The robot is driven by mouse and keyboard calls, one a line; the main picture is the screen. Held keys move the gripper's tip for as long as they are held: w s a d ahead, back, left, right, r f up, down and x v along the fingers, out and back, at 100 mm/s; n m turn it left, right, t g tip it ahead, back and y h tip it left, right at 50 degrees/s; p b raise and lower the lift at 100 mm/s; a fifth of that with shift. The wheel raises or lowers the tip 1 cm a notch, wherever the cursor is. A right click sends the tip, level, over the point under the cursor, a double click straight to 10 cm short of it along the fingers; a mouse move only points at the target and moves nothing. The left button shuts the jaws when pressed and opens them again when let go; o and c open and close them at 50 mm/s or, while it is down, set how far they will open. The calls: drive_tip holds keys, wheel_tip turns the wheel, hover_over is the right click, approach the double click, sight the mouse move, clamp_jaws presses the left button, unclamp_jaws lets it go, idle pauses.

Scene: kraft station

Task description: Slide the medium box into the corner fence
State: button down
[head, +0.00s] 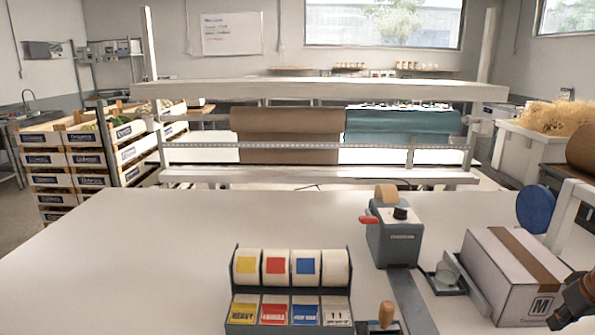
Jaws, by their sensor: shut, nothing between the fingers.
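The medium box (505,278) is a closed white carton with brown tape along its top and a black "M" label on its front face. It stands upright on the right of the table. A low grey metal strip (473,283) runs along its left side and looks like part of the corner fence; the rest of the fence is hidden or unclear. My gripper (572,309) shows dark at the lower right edge, partly cut off, by the box's front right end. It is shut and holds nothing. I cannot tell whether it touches the box.
A label dispenser (290,290) with several rolls stands at front centre. A blue disc (535,208) stands behind the box. The table's left side is clear.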

sight(509, 307)
drive_tip(key=shift+w+d, duration=0.1)
drive_tip(key=shift+w, duration=1.5)
drive_tip(key=shift+w, duration=0.4)
drive_tip(key=shift+s+a+b, duration=0.15)
drive_tip(key=shift+a+b, duration=0.25)
drive_tip(key=shift+a, duration=0.2)
drive_tip(key=shift+w+a+b, duration=0.2)
drive_tip(key=shift+a+b, duration=0.1)
drive_tip(key=shift+a, duration=0.45)
drive_tip(key=shift+w+a+b, duration=0.15)
drive_tip(key=shift+a+b, duration=0.1)
drive_tip(key=shift+a, duration=0.45)
idle(0.4)
drive_tip(key=shift+s+a+b, duration=0.15)
drive_tip(key=shift+a+b, duration=0.2)
drive_tip(key=shift+a, duration=0.35)
idle(0.4)
drive_tip(key=shift+w+a+b, duration=0.2)
drive_tip(key=shift+a+b, duration=0.05)
drive_tip(key=shift+a, duration=0.45)
drive_tip(key=shift+w+a+b, duration=0.15)
drive_tip(key=shift+a+b, duration=0.1)
drive_tip(key=shift+a, duration=0.45)
idle(0.6)
drive_tip(key=shift+a, duration=0.4)
